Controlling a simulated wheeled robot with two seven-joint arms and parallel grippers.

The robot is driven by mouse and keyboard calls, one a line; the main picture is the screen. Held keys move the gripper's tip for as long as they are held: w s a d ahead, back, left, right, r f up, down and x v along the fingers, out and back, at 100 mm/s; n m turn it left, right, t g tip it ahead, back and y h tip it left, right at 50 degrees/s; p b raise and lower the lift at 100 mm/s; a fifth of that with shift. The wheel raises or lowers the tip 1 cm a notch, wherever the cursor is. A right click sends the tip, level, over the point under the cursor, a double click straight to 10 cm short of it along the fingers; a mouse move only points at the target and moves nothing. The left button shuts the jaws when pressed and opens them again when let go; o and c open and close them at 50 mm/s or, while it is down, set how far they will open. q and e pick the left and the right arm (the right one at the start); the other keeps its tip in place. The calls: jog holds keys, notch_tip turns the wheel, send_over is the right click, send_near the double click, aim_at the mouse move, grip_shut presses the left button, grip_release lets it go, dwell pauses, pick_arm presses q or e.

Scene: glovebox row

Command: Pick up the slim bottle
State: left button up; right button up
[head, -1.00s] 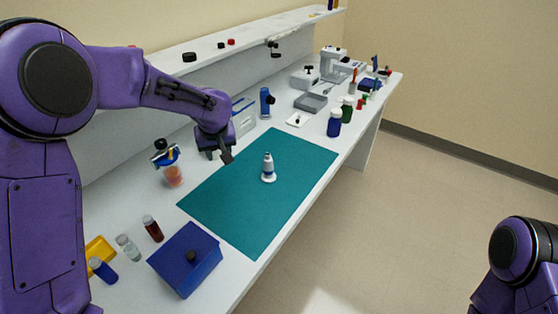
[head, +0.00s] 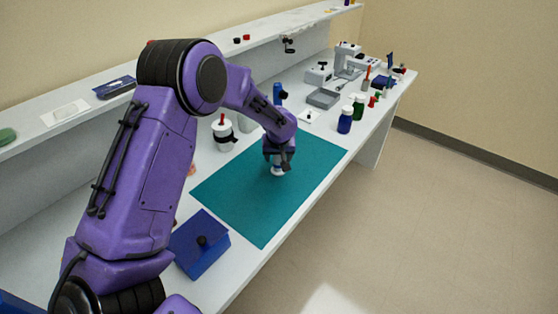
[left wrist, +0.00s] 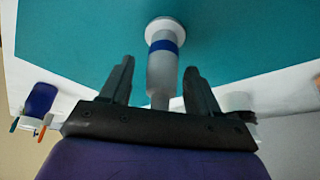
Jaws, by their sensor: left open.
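The slim bottle, pale with a blue band and a wider white base, stands on the teal mat (head: 262,212). In the left wrist view the slim bottle (left wrist: 162,62) lies between the two dark fingers of my left gripper (left wrist: 159,68), with a gap on each side. The gripper is open and holds nothing. In the head view my left gripper (head: 281,162) is over the bottle and hides its upper part; only the white lower part of the bottle (head: 277,171) shows beneath. My right gripper is not in view.
A white jar (head: 223,135) stands left of the mat. The mat around the bottle is clear.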

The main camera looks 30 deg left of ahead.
pick_arm(q)
jog(key=shift+w+a+f, duration=0.2)
jog(key=shift+a+f, duration=0.1)
jog(key=shift+f, duration=0.35)
jog(key=c, duration=1.1)
jog(key=shift+r, duration=0.1)
